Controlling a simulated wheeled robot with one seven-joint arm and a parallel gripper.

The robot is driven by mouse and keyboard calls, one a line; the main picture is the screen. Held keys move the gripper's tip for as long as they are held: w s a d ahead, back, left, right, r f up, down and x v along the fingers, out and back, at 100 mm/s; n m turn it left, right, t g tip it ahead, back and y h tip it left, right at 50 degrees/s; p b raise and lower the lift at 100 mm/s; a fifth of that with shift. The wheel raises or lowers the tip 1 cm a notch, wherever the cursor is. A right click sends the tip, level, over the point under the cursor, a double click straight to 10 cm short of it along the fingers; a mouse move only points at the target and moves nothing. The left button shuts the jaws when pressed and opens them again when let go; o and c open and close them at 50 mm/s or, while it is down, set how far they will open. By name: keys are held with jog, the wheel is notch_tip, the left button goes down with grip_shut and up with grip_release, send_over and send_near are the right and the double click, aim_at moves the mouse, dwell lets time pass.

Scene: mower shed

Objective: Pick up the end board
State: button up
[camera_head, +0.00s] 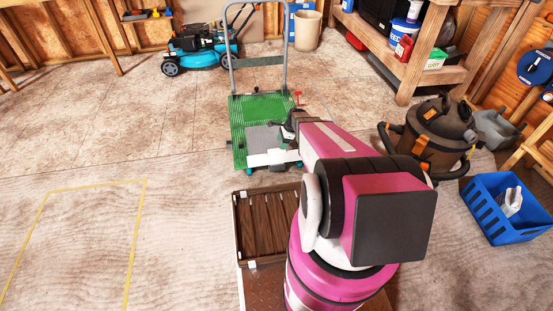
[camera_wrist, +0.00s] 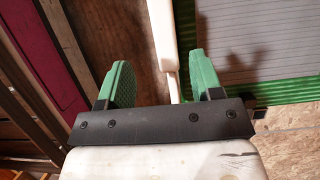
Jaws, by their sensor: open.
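A narrow cream piece, which looks like the end board seen from above (camera_wrist: 163,38), runs between the fingers of my gripper (camera_wrist: 160,78) in the wrist view. The two green fingers are apart, one on each side of it, with gaps showing. I cannot tell how deep they reach. In the head view a white piece (camera_head: 268,158), apparently the same board, lies across the near edge of the green cart (camera_head: 240,115). My arm hides much of the gripper there.
A grey ribbed panel (camera_wrist: 255,42) lies on the cart deck beside the cream piece. A dark wooden slatted crate (camera_head: 243,230) stands in front of the cart. A vacuum (camera_head: 438,128) and a blue basket (camera_head: 487,215) stand right. The floor at left, with yellow tape (camera_head: 95,186), is clear.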

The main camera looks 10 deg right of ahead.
aim_at(277, 152)
jog(key=x, duration=0.3)
jog(key=shift+f, duration=0.2)
jog(key=x, duration=0.4)
jog(key=shift+w+d+f, duration=0.15)
jog(key=shift+w+f, duration=0.2)
jog(key=shift+f, duration=0.4)
jog(key=shift+c, duration=0.3)
grip_shut()
jog(key=shift+r, duration=0.1)
